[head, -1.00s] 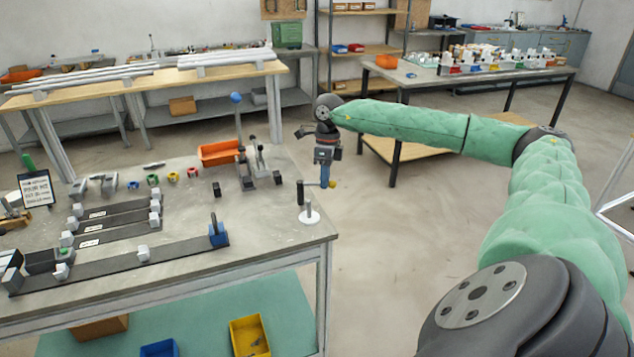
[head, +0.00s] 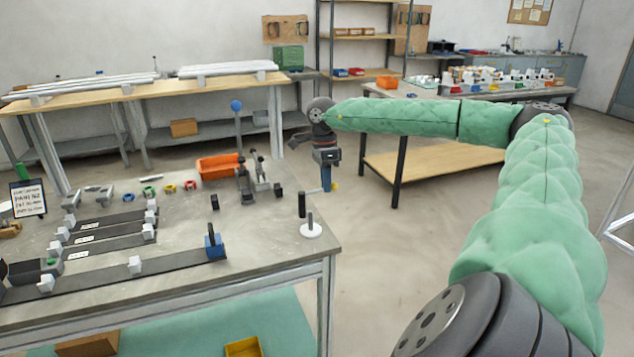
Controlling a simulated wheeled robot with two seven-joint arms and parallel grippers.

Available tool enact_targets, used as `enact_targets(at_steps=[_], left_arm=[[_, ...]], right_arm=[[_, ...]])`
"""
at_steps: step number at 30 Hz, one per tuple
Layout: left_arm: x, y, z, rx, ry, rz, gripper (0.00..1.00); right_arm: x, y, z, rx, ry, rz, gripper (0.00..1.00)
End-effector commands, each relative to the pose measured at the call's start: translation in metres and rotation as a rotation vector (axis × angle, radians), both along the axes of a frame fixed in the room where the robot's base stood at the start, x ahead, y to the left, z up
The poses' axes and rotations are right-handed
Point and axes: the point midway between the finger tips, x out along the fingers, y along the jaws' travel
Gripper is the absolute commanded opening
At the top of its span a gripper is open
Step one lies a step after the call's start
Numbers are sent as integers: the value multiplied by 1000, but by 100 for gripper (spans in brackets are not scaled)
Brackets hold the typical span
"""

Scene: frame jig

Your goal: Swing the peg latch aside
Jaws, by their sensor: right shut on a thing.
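My right gripper (head: 326,182) hangs pointing down, just past the right edge of the workbench. Its blue fingers are shut on a small part with a yellow end (head: 334,186), which looks like the end of the peg latch. The fingers hide most of it. A black upright post (head: 301,205) stands at the bench's right edge, left of the gripper. A white round base with a grey peg (head: 311,230) stands in front of the post. My left gripper is out of view.
The workbench (head: 270,245) carries dark rails with white blocks, a blue block with a handle (head: 214,242), toggle clamps (head: 250,180) and an orange bin (head: 218,166). A second table (head: 430,160) stands behind my right arm. Floor right of the bench is clear.

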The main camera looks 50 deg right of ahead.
Motion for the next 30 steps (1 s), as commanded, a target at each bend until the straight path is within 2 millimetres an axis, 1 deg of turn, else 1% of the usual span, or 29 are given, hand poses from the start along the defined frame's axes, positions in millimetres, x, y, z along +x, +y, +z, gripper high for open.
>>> enact_targets(at_steps=[9,22,23,24,26,30], left_arm=[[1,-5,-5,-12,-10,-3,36],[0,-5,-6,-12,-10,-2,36],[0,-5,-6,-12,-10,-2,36],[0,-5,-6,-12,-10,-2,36],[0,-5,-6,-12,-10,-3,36],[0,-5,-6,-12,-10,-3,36]], right_arm=[[1,-7,1,-1,-1,77,0],[2,-8,1,-2,-2,87,0],[2,-8,2,-2,-2,87,12],[2,-8,1,-2,-2,87,19],[2,-8,1,-1,-1,87,30],[2,-7,1,-1,-1,87,30]])
